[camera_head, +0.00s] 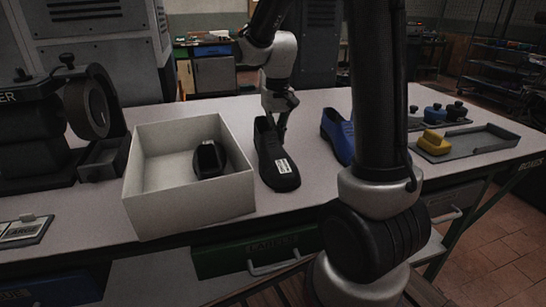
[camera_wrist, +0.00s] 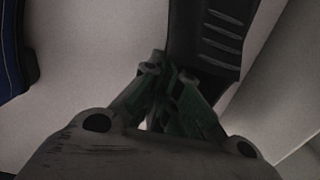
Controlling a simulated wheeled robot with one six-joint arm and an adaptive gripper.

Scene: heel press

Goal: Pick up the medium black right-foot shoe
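The black shoe (camera_head: 277,160) has a white label on its upper, and its toe points toward me. It is just right of the white box, and I cannot tell whether it touches the table. In the wrist view the black shoe (camera_wrist: 207,35) shows a ridged dark surface at the top. My gripper (camera_head: 283,122) is at its rear edge on the right side. In the wrist view my gripper's fingers (camera_wrist: 168,75) come together at the shoe's edge and look shut on it. The exact contact is dark and partly hidden. The label's writing is too small to read.
An open white box (camera_head: 140,195) with a black item (camera_head: 209,160) inside stands left of the shoe. A blue shoe (camera_head: 340,135) is to the right, partly behind my arm. A grey tray (camera_head: 485,142) and yellow block (camera_head: 434,142) lie farther right. A black press (camera_head: 40,125) stands left.

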